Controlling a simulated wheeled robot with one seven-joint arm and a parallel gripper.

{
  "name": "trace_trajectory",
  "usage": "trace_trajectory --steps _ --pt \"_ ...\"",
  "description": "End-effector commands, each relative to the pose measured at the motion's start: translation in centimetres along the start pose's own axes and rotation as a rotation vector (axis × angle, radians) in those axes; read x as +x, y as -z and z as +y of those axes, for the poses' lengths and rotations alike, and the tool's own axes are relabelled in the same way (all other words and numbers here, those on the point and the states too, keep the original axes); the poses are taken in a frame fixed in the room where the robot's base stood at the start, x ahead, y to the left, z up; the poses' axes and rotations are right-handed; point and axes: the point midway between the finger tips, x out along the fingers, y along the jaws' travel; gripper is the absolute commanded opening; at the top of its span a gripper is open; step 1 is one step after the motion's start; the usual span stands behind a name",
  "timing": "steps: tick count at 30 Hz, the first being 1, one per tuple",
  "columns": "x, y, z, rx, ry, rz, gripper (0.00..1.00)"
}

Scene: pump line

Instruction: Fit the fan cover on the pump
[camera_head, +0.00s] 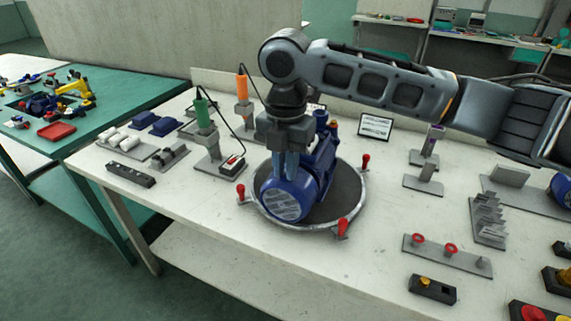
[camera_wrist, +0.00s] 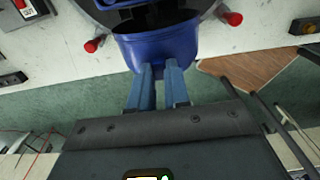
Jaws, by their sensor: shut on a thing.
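The blue fan cover (camera_head: 286,201), round with a grey grille on its face, is at the front end of the blue pump (camera_head: 325,155). The pump lies on a round dark turntable (camera_head: 345,195) with a metal rim and red knobs. My gripper (camera_head: 284,172) points down from above, its two blue fingers shut on the upper part of the cover. In the wrist view the fingers (camera_wrist: 159,70) meet the cover's blue wall (camera_wrist: 155,48). The cover lines up closely with the pump; I cannot tell whether it is fully seated, as the joint is partly hidden by my gripper.
Two tool stands, with a green driver (camera_head: 203,113) and an orange driver (camera_head: 242,88), stand left of the turntable. A rack with red rings (camera_head: 447,254) and a dark button box (camera_head: 432,289) are at front right. Bare tabletop lies in front of the turntable.

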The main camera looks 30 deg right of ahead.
Motion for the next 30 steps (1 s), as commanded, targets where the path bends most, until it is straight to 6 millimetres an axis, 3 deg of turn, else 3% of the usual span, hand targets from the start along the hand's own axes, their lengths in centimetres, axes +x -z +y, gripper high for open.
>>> trace_trajectory --steps 30 --pt "0.1 -1.8 0.0 0.002 0.001 0.0 0.0"
